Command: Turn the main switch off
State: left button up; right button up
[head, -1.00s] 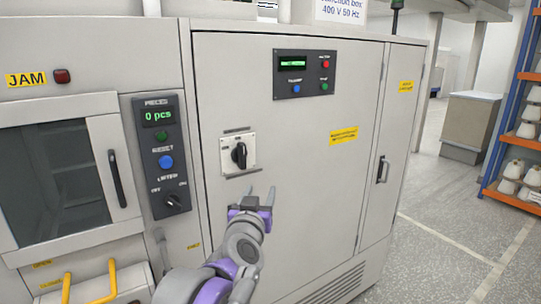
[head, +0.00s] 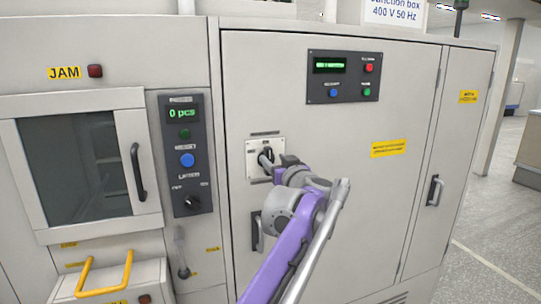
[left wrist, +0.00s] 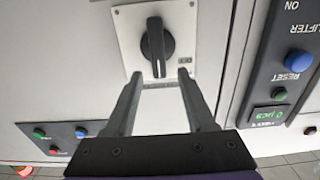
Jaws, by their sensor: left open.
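The main switch is a black rotary knob (left wrist: 157,45) on a pale square plate (left wrist: 186,20), on the grey cabinet door. In the head view its plate (head: 251,159) is partly covered by my left gripper (head: 267,160). In the left wrist view the open left gripper (left wrist: 158,76) points at the knob, one finger toward each side of its lower end. The knob's bar runs up and down in that turned view. Whether the fingertips touch the knob I cannot tell. My right gripper is not in view.
A dark panel (head: 343,76) with a green display sits above the switch. A counter panel (head: 186,141) with a lifter knob is to the left. A door handle (head: 255,231) is below, and another (head: 434,190) is at the right.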

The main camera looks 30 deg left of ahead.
aim_at(270, 155)
pick_arm(q)
jog(key=x, duration=0.4)
jog(key=shift+w+a, duration=0.25)
jog(key=shift+w, duration=0.05)
grip_shut()
